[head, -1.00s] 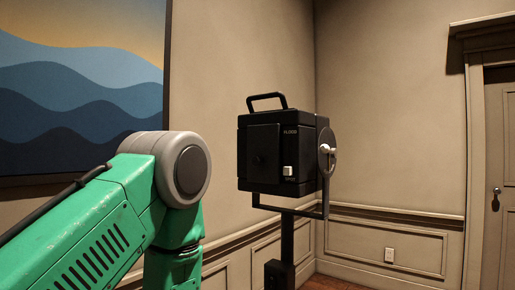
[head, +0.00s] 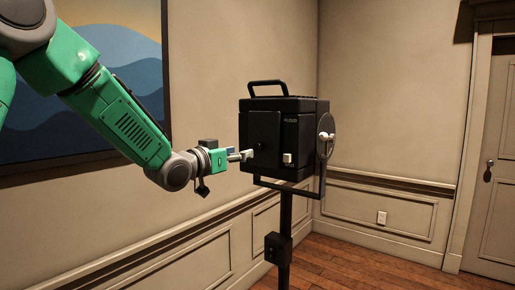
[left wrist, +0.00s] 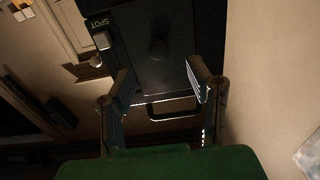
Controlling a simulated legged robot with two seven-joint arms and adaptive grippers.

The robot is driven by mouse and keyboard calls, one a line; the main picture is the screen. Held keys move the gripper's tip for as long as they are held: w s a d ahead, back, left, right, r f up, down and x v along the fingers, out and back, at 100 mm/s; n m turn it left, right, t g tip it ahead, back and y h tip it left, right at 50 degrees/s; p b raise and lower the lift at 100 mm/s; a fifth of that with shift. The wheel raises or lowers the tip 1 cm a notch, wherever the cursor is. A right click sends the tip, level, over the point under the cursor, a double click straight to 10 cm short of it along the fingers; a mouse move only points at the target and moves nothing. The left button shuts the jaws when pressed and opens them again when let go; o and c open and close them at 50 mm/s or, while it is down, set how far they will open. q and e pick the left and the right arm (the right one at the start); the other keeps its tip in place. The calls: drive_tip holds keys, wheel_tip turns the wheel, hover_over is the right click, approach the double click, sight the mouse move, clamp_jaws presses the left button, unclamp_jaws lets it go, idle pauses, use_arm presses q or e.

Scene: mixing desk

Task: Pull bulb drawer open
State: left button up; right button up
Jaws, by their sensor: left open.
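A black lamp box (head: 305,112) marked FLOOD stands on a post. Its left side has a raised dark panel with a round knob, seen in the left wrist view as the panel (left wrist: 175,72) and the knob (left wrist: 158,49). I take this panel for the bulb drawer; it looks closed. My left gripper (head: 247,155) is at that side of the box, its fingers pointing at the panel. In the left wrist view its fingers (left wrist: 161,79) are spread with nothing between them, and the knob lies beyond the tips. I cannot tell whether they touch the box. My right gripper is not in view.
A carry handle (head: 268,87) tops the box. The post (head: 286,220) stands on a wooden floor (head: 345,262). A picture hangs on the wall behind my arm.

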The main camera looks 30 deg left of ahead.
sight(256, 149)
use_arm(q)
drive_tip(key=w, duration=0.5)
drive_tip(key=w+p, duration=0.1)
drive_tip(key=w, duration=0.2)
drive_tip(key=shift+w+d, duration=0.2)
drive_tip(key=shift+d, duration=0.15)
clamp_jaws()
